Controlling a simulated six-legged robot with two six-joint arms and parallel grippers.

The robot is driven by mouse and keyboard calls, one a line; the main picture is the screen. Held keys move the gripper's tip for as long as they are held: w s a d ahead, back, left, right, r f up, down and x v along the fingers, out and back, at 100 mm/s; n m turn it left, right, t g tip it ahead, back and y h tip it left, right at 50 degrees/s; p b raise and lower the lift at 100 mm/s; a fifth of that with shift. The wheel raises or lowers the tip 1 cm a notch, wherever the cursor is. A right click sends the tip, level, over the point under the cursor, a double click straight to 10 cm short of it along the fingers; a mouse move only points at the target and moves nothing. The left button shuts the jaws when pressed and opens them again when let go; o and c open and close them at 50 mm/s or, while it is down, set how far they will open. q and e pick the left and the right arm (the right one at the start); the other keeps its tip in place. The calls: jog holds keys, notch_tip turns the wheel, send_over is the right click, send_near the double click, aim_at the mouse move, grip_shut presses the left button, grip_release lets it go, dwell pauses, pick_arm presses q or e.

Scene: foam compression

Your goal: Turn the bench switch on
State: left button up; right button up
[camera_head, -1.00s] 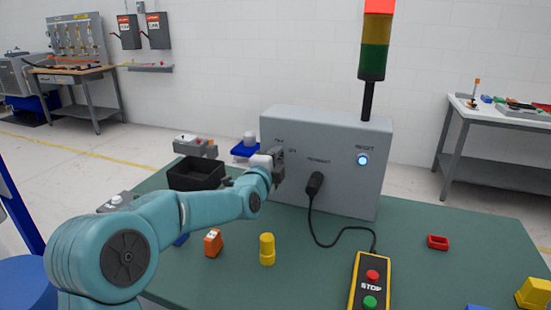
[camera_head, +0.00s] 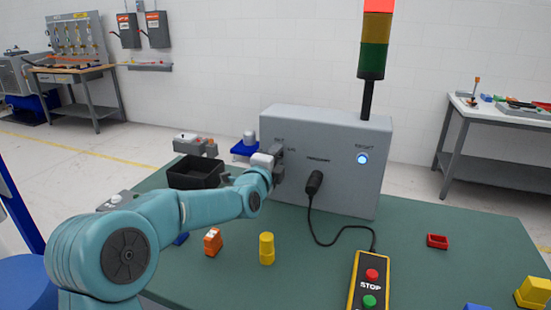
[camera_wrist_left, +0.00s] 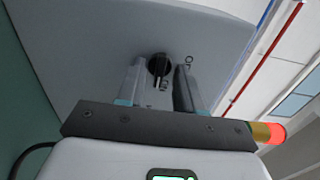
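The bench switch (camera_wrist_left: 159,68) is a round black knob with a raised grip on the face of a grey control box (camera_head: 345,195). In the left wrist view it sits between the two fingertips of my left gripper (camera_wrist_left: 160,72). The fingers are apart, with visible gaps on both sides of the knob, so the gripper is open. In the head view my left gripper (camera_head: 277,165) is at the left part of the box's front and hides the switch. Small lettering is beside the switch, too small to read surely. My right gripper is not in view.
A black plug (camera_head: 314,182) on the box has a cable to a yellow pendant (camera_head: 369,285) with red and green buttons. A lit blue reset button (camera_head: 362,159) is at the right. A black bin (camera_head: 195,176), orange block (camera_head: 213,242) and yellow cylinder (camera_head: 267,249) are near my arm.

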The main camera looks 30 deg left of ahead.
pick_arm(q)
jog(key=b+v, duration=0.2)
jog(key=v, duration=1.4)
jog(key=shift+d, duration=0.2)
jog(key=shift+s, duration=0.25)
